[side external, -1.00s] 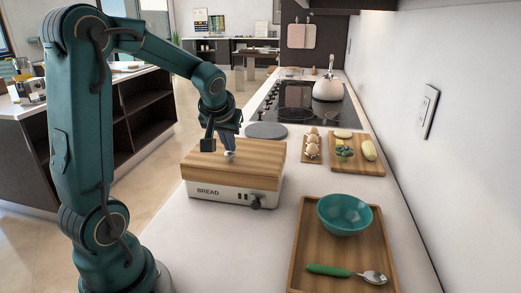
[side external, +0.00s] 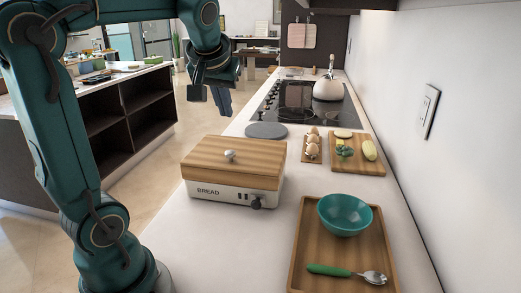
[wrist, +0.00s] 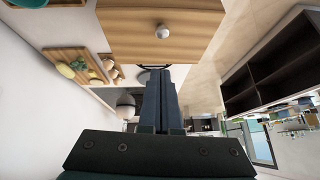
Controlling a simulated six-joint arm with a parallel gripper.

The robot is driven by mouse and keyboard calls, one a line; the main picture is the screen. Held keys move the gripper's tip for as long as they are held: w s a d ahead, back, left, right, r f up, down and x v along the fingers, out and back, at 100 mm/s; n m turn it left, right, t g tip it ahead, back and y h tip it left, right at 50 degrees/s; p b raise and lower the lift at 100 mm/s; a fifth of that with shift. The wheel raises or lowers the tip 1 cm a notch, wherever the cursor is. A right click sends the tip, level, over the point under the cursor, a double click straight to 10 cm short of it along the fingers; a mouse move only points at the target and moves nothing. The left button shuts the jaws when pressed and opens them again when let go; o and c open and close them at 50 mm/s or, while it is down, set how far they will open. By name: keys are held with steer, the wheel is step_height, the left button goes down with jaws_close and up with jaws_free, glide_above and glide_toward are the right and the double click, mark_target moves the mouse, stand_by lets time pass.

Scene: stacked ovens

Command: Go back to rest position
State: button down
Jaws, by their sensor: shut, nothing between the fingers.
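My gripper (side external: 224,101) hangs in the air above and behind the bread box, over the left edge of the counter, clear of everything. In the wrist view my gripper (wrist: 159,80) has its two fingers together with nothing between them. The bread box (side external: 220,190) is white with "BREAD" on its front. Its wooden lid (side external: 240,160) with a round silver knob (side external: 230,155) is on and closed. The lid also shows in the wrist view (wrist: 200,35), with its knob (wrist: 162,31).
A wooden tray (side external: 305,250) holds a teal bowl (side external: 345,215) and a green-handled spoon (side external: 330,270). Eggs (side external: 312,144) and a cutting board (side external: 350,168) with vegetables lie farther back. A kettle (side external: 328,90) stands on the black stove (side external: 290,108). A grey round disc (side external: 266,130) lies behind the box.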

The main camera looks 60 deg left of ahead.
steer(key=s+d+m+t+h, duration=0.1)
steer(key=s+d+m+h, duration=0.2)
steer(key=d, duration=0.6)
steer(key=s+d+f+m+h, duration=0.2)
steer(key=s+d+f+m, duration=0.3)
steer(key=s+d+f, duration=0.2)
steer(key=shift+s+d+f, duration=0.3)
steer(key=shift+d+f, duration=0.35)
steer(key=shift+f, duration=0.25)
